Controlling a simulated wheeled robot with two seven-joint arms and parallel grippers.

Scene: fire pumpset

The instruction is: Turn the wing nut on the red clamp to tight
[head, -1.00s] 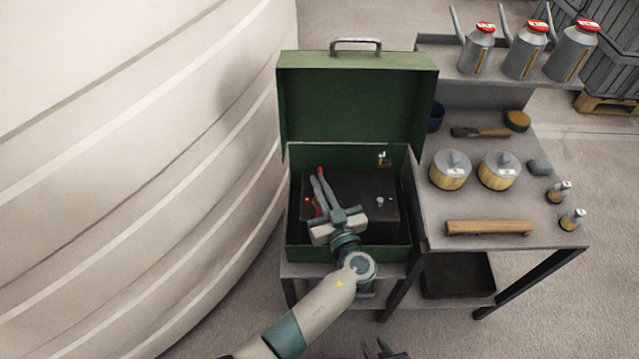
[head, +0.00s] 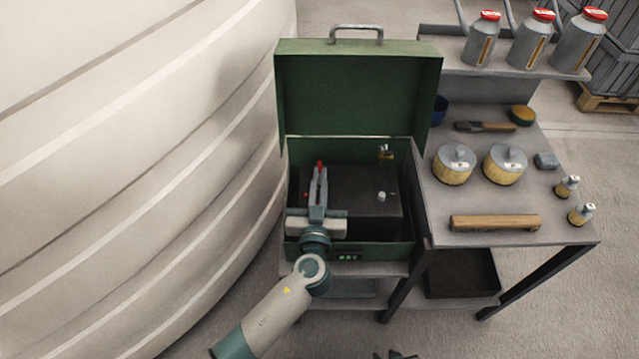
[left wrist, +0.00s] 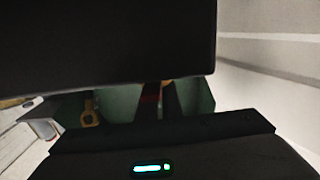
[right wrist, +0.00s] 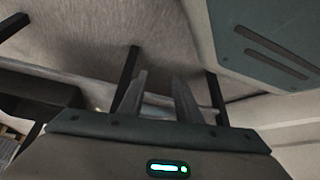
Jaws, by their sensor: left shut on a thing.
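The red clamp (head: 319,165) shows as a small red patch at my left gripper's fingertips, over the left part of a black battery-like block (head: 355,190) in the open green box. My left gripper (head: 318,174) points away from me, its fingers close together on that spot. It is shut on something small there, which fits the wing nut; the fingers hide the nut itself. In the left wrist view a dark block covers the upper part and hides the fingertips. My right gripper (right wrist: 158,76) is open and empty, low in front of the stand; the head view shows only its tip (head: 396,355).
The green lid (head: 355,95) stands open behind the box. A grey post (head: 381,196) rises from the block's right side. The grey table (head: 560,225) on the right holds canisters, a brush, small bottles and a wooden bar (head: 495,222). A large pale curved wall (head: 130,150) is on the left.

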